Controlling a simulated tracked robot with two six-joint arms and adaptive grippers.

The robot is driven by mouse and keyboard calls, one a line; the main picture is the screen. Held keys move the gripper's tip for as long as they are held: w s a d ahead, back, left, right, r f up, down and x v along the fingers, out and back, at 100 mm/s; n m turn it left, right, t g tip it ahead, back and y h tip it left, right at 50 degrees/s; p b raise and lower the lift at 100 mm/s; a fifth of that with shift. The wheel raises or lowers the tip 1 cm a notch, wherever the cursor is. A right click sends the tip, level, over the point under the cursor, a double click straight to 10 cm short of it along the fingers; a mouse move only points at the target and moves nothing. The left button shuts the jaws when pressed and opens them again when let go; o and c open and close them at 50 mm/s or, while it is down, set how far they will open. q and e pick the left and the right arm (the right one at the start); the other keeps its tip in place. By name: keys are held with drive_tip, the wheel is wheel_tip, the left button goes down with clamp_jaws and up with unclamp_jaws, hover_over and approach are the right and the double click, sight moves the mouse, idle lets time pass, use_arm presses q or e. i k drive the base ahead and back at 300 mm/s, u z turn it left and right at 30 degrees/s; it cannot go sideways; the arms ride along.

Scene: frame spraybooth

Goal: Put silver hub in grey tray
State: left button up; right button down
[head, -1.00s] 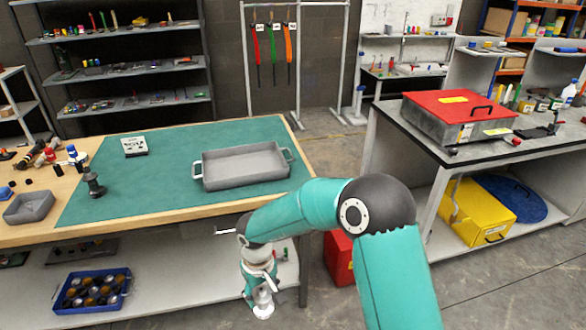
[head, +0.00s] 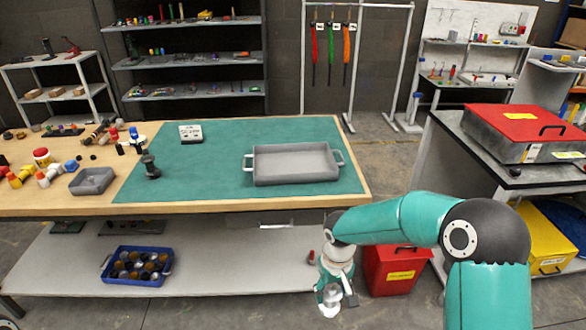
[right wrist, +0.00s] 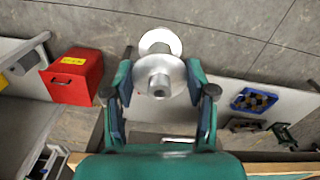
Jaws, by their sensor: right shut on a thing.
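The silver hub (right wrist: 159,77) is a flanged metal piece, held between the fingers of my right gripper (right wrist: 161,92) in the right wrist view. In the head view the hub (head: 329,299) shows small below my right gripper (head: 335,287), low in front of the bench and under the level of its top. The grey tray (head: 296,180) is an empty rectangular tray with two side handles on the green mat (head: 215,170), above and left of the gripper in the picture. My left gripper is in neither view.
A small grey bin (head: 92,186), a dark fitting (head: 151,171) and a white box (head: 190,135) are also on the bench. A red box (head: 396,268) stands on the floor beside the gripper. The bench's front edge (head: 250,203) lies between gripper and tray.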

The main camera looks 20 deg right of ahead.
sight(302, 170)
drive_tip(key=z, duration=0.05)
drive_tip(key=i, duration=1)
drive_tip(key=u, duration=0.1)
